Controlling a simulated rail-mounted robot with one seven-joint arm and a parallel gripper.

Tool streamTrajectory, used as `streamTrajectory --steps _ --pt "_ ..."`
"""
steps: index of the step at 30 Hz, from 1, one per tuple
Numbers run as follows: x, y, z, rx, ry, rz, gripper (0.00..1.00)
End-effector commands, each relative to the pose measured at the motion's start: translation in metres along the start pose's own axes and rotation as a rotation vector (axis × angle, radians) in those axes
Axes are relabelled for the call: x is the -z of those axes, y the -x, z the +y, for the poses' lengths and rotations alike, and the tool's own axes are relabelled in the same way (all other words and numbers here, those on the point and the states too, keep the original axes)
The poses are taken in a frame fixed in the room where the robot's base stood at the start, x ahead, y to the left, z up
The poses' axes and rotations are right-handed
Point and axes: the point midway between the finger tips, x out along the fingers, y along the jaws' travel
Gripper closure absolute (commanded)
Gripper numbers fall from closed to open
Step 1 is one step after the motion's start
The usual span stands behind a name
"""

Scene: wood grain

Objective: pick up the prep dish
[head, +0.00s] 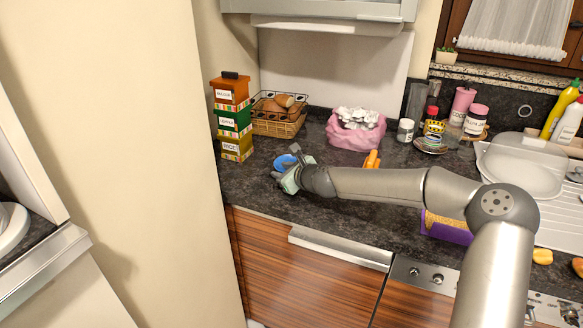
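A small blue dish (284,161), which looks like the prep dish, sits on the dark counter near its left end, in front of the wire basket. My gripper (286,172) is right at the dish, over its near side. The gripper and the wrist hide the near part of the dish. The fingers are small here, and I cannot tell whether they are open, shut or touching the dish.
Stacked labelled boxes (232,118), a bread basket (279,115) and a pink bag (355,130) stand behind the dish. An orange item (372,159) lies beside my forearm. Jars (406,130) and a sink drainer (522,165) are farther right.

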Motion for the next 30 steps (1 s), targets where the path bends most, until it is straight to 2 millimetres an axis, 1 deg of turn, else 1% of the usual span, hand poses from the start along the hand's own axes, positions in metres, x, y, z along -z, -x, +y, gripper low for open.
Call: streamTrajectory --steps 1,3,9,10,11,12,13,26,30 --pt "-0.0009 -0.0047 0.0005 -0.001 0.000 0.000 0.69" --pt "0.0003 -0.0074 0.0002 -0.001 0.000 0.001 0.69" --pt "0.0008 -0.0076 0.0001 0.000 0.000 0.001 0.69" --pt "0.0007 -0.0076 0.0002 0.000 0.000 0.001 0.75" --pt "0.0007 -0.0076 0.0002 0.000 0.000 0.001 0.83" --pt "0.0006 -0.0075 0.0002 0.000 0.000 0.001 0.94" --pt "0.0006 -0.0075 0.0002 0.000 0.000 0.001 1.00" --pt "0.0004 -0.0072 0.0003 -0.001 0.000 0.001 1.00" --pt "-0.0060 -0.0047 -0.0025 0.001 0.001 0.001 1.00"
